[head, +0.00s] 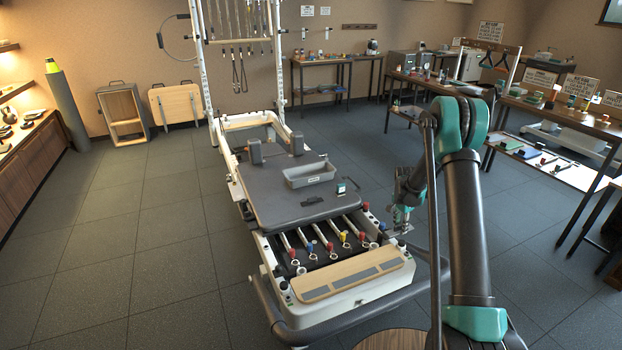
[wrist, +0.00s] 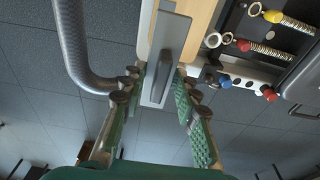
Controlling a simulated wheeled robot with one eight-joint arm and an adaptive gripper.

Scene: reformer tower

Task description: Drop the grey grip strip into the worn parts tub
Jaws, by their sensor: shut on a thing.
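The grey grip strip (wrist: 172,58) is between my gripper's (wrist: 160,76) two fingers in the wrist view, and the fingers are shut on it. It overlaps the end of the pale wooden board there; I cannot tell whether it touches. In the head view my gripper (head: 402,226) hangs right of the reformer's spring end, by the board's right end. A grey open tub (head: 310,180) with a small label stands on the dark carriage, left of and beyond my gripper. The label is too small to read, but it looks like the worn parts tub.
The wooden footboard (head: 352,283) with darker patches lies at the reformer's near end. Springs with coloured knobs (head: 330,246) lie behind it. A small dark box (head: 341,187) stands beside the tub on the carriage (head: 270,203).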

